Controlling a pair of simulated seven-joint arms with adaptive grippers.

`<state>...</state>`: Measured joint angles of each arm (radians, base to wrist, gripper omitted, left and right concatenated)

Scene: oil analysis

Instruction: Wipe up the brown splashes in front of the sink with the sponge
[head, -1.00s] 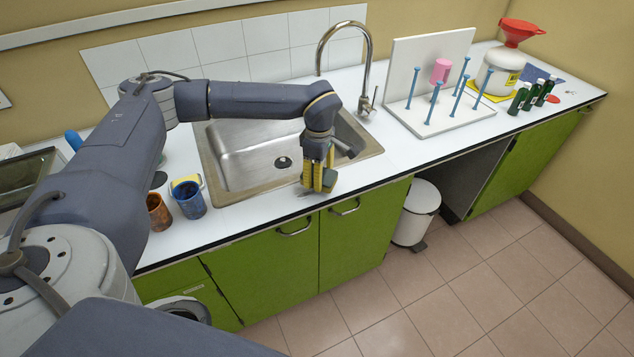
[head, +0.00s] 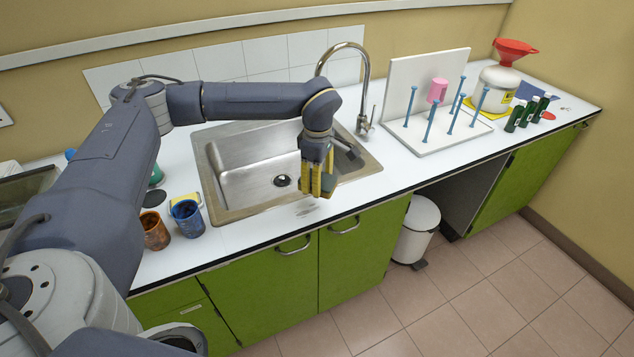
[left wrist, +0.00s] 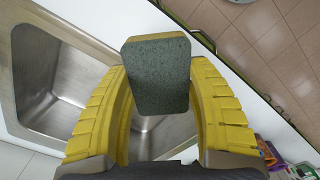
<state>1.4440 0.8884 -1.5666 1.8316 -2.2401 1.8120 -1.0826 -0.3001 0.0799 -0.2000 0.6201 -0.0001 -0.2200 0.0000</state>
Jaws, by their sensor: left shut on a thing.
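My left gripper (head: 317,190) points down over the front right part of the sink, near its front rim. Its yellow fingers are shut on the sponge (left wrist: 158,75), which shows a dark green-grey scouring face and a thin yellowish edge in the left wrist view. Faint grey-brown splashes (head: 305,210) mark the white counter in front of the sink (head: 235,213), just left of and below the gripper. The sponge looks apart from the counter. My right gripper is not in view.
An orange-brown cup (head: 155,231) and a blue cup (head: 187,218) stand left of the sink. The faucet (head: 364,90) rises behind it. A white peg rack (head: 440,138) with a pink piece stands to the right. The counter's front edge is close to the splashes.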

